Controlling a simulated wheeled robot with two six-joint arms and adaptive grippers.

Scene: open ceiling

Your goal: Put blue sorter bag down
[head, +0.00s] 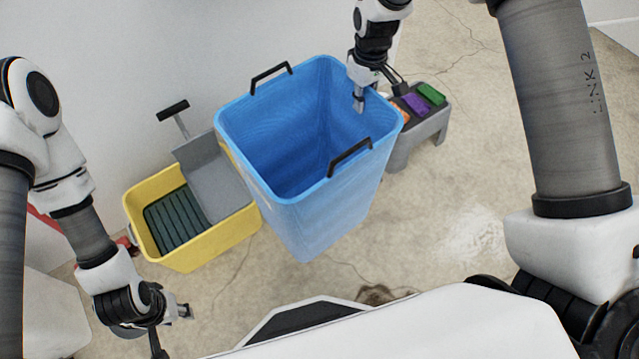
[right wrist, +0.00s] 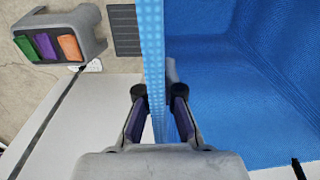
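The blue sorter bag (head: 325,215) is a tall, open-topped blue bin with two black handles, in the middle of the head view. It looks empty inside. My right gripper (head: 359,98) is at its far right rim. In the right wrist view the fingers of my right gripper (right wrist: 159,97) sit on either side of the bag's blue wall (right wrist: 152,50), closed on it. Whether the bag's bottom touches the floor is not clear. My left gripper (head: 183,312) is at lower left, apart from the bag, and its finger opening cannot be made out.
A yellow mop bucket (head: 190,258) with a grey wringer (head: 215,175) stands close to the bag's left. A grey stand (head: 432,128) with green, purple and orange blocks is behind its right side. A white wall (head: 110,70) is behind. Concrete floor (head: 450,240) is clear at right.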

